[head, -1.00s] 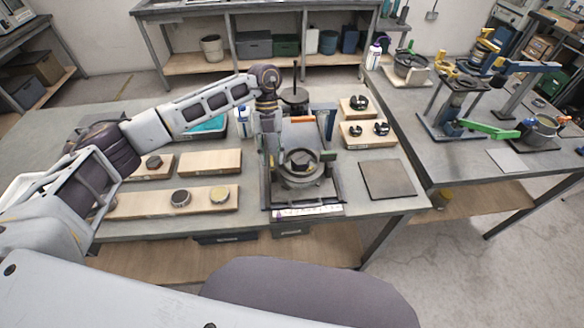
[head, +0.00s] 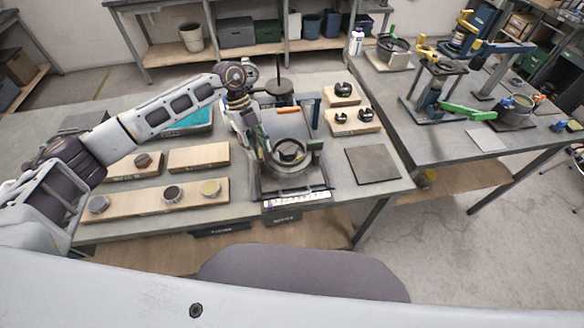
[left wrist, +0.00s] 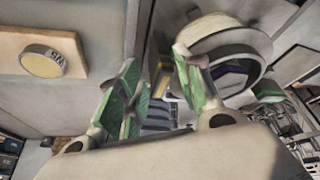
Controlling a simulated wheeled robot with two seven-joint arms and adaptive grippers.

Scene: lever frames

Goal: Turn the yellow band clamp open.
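A round metal pot-like ring (head: 290,160) with a dark centre sits in a dark frame (head: 263,189) on the near bench. It also shows in the left wrist view (left wrist: 236,50). My left gripper (head: 260,148) is at the ring's left side, pointing down. In the left wrist view my left gripper (left wrist: 160,90) has its green-padded fingers apart, with a gap between them. A narrow yellow strip (left wrist: 161,74) shows in that gap, beside the ring; I cannot tell whether it is the yellow band clamp or whether a finger touches it. My right gripper is not in view.
Wooden boards with round pucks (head: 172,194) lie left of the frame. A dark flat plate (head: 372,165) lies to its right. A board with black parts (head: 353,121) stands behind. Yellow and green lever stands (head: 432,100) are on the right bench.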

